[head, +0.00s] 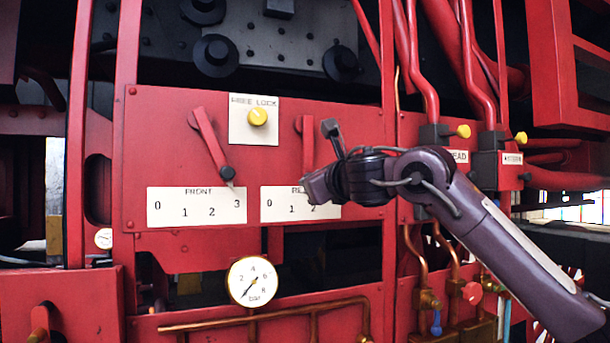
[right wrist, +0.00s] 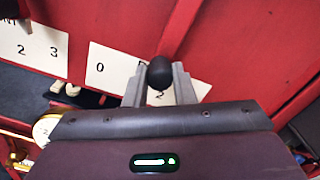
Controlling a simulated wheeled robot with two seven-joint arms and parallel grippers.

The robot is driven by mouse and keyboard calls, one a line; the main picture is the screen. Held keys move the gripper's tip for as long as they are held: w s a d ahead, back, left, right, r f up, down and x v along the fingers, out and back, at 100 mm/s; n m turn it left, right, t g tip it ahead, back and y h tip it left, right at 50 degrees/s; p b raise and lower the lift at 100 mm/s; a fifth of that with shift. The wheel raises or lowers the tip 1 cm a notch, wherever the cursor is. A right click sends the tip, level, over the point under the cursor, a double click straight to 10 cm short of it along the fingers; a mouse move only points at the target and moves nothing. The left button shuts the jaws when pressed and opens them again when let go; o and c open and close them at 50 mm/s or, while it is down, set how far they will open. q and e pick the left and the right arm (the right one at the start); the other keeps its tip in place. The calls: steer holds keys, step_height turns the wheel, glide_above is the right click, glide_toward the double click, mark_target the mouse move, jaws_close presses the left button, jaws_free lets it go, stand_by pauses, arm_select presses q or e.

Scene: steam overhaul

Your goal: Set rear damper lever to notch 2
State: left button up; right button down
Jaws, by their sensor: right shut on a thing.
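The rear damper lever (head: 308,145) is a red bar hanging almost straight down from its pivot. Its lower end is hidden behind my right gripper (head: 317,186) in the head view. In the right wrist view its black knob (right wrist: 160,71) sits between the two fingers of my right gripper (right wrist: 159,86), which is shut on it. In the right wrist view a 2 shows just below the knob, on the plate (right wrist: 99,53). My left gripper is out of view.
The front damper lever (head: 209,140) slants down right, its tip near 3 on the front plate (head: 170,205). A yellow knob (head: 257,117) sits between the levers. A round gauge (head: 252,281) hangs below. Pipes and valves (head: 461,132) stand at right.

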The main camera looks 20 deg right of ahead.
steer(key=shift+d+n, duration=0.8)
steer(key=shift+d, duration=0.05)
steer(key=shift+r, duration=0.1)
steer(key=c, duration=1.2)
jaws_free()
steer(key=shift+d, duration=0.1)
steer(key=s+b, duration=0.3)
steer(key=s, duration=0.5)
steer(key=shift+d, duration=0.15)
